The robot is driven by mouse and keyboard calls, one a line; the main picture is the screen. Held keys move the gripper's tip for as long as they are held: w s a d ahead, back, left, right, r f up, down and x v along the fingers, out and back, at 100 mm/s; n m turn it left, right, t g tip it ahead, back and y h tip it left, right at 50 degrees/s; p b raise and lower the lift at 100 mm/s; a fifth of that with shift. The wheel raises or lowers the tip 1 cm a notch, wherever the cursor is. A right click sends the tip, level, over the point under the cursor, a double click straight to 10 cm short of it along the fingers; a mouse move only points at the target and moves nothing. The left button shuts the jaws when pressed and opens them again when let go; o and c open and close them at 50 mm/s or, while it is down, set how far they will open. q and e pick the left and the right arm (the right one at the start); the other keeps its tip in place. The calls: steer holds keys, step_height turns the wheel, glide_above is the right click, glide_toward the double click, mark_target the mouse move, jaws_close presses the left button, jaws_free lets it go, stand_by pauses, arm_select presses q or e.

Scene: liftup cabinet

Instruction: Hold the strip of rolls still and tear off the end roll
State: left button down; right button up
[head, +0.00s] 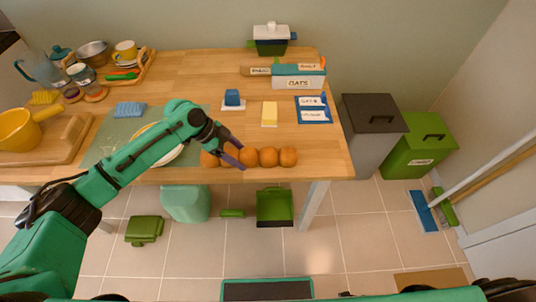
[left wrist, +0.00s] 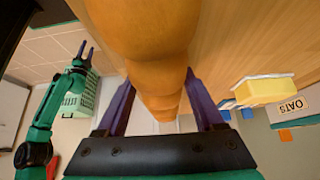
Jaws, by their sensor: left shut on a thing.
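The strip of rolls (head: 268,157) is a row of several round, golden-brown rolls, side by side along the table's front edge. My left gripper (head: 236,153) reaches it from the left and is shut on a roll near the left end of the strip, partly hiding it. In the left wrist view the rolls (left wrist: 150,40) run away from the camera, with the purple fingers of my left gripper (left wrist: 160,76) on either side. My right gripper (left wrist: 87,46) shows small at the left of the left wrist view, fingers apart and empty, away from the rolls.
A butter-like yellow block (head: 269,113), a blue block (head: 232,98) and a card holder (head: 313,110) stand behind the rolls. A green mat (head: 110,140) and a cutting board (head: 60,150) lie left. Grey (head: 372,130) and green bins (head: 418,150) stand right of the table.

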steer(key=shift+r, duration=0.25)
stand_by(0.6)
